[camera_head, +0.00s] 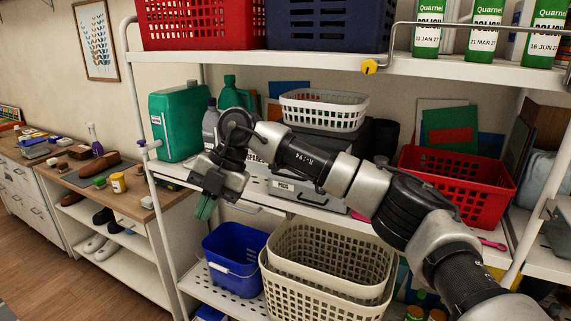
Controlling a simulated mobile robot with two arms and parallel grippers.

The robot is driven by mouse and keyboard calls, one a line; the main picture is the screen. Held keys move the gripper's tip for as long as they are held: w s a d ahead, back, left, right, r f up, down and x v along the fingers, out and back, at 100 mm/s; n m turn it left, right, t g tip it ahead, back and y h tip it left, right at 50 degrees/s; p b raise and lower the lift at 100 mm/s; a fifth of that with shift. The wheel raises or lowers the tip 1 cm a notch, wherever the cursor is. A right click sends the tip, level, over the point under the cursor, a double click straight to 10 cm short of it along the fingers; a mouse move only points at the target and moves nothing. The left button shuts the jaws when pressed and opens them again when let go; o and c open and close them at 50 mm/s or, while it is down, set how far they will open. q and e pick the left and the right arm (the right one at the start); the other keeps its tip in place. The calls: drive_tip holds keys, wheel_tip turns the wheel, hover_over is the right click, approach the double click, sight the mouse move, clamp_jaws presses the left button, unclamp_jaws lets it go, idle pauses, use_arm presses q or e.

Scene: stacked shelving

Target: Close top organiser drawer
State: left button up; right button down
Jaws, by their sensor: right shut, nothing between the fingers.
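The organiser (330,140) is a dark grey drawer unit on the middle shelf, with a white basket on top. My right arm crosses in front of it and hides much of its front. A partly covered label (257,157) shows on its upper left front, and a lower drawer front (310,200) carries a white label. I cannot tell how far the top drawer stands open. My right gripper (206,203) is shut and empty, pointing down in front of the shelf, left of the organiser and apart from it. My left gripper is not in view.
Green jug (180,122) and a grey bottle (210,128) stand left of the organiser. A red basket (462,180) is to its right. Blue bucket (235,258) and beige baskets (325,285) stand on the shelf below. The floor at the left is clear.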

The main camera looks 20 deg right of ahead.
drive_tip(key=s+d+r+m+t+h+p, duration=0.1)
drive_tip(key=s+d+r+m+t+h, duration=0.25)
drive_tip(key=d+r+h, duration=0.85)
drive_tip(key=w+d+f+y+p, duration=0.3)
drive_tip(key=w+d+f+p, duration=0.1)
drive_tip(key=f+p, duration=0.3)
drive_tip(key=shift+w+d+f+p, duration=0.3)
drive_tip(key=shift+w+f+p, duration=0.05)
drive_tip(key=shift+w+f, duration=0.1)
drive_tip(key=shift+m, duration=0.25)
